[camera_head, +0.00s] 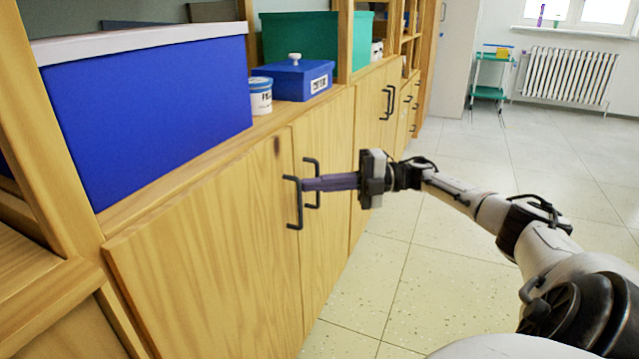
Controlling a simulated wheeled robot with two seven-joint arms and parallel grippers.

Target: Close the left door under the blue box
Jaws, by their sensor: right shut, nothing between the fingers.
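The large blue box (150,110) with a white lid stands on the cabinet shelf at the left. Under it is the left wooden door (205,265), with a dark bar handle (293,203) near its right edge. My left gripper is out of view.
A smaller blue box (292,82), a white jar (260,96) and a green box (300,40) stand on the shelf. More cabinet doors (375,120) continue to the back. The tiled floor (480,160) at the right is clear. A green cart (490,92) and a radiator (568,75) are far off.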

